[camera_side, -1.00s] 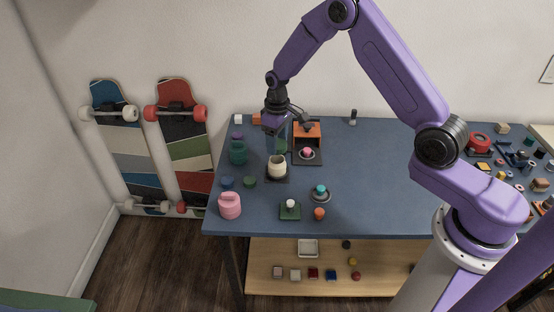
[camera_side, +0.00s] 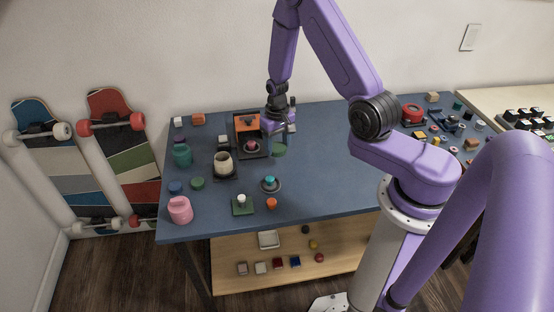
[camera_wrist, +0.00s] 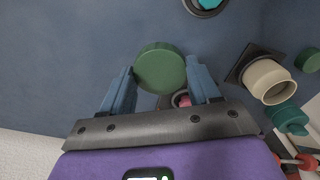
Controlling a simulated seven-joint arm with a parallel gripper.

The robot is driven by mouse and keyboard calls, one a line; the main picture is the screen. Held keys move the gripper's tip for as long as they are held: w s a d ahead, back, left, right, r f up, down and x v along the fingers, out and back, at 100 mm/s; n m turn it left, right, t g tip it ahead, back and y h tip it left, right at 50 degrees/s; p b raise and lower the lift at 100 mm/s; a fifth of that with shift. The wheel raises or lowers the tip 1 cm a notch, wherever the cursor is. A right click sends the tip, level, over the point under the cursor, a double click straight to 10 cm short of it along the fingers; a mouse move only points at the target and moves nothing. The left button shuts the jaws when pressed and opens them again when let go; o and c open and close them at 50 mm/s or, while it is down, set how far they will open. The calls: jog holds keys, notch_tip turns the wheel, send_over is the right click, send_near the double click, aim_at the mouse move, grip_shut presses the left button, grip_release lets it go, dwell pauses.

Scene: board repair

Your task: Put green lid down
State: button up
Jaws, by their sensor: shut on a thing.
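The green lid (camera_side: 279,150) is a dark green disc. In the wrist view the lid (camera_wrist: 160,68) sits between the two blue-grey fingers of my gripper (camera_wrist: 160,84), which is shut on it. In the side view my gripper (camera_side: 280,137) points down over the blue table, right of the orange box. I cannot tell whether the lid touches the table or hangs just above it. A second, smaller green disc (camera_side: 197,184) lies on the table at the left.
A cream pot (camera_side: 223,164) and a teal-topped piece (camera_side: 270,183) are nearby.

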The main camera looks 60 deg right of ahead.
aim_at(277, 164)
jog(key=shift+f, duration=2.8)
jog(key=shift+f, duration=0.15)
jog(key=o, duration=0.9)
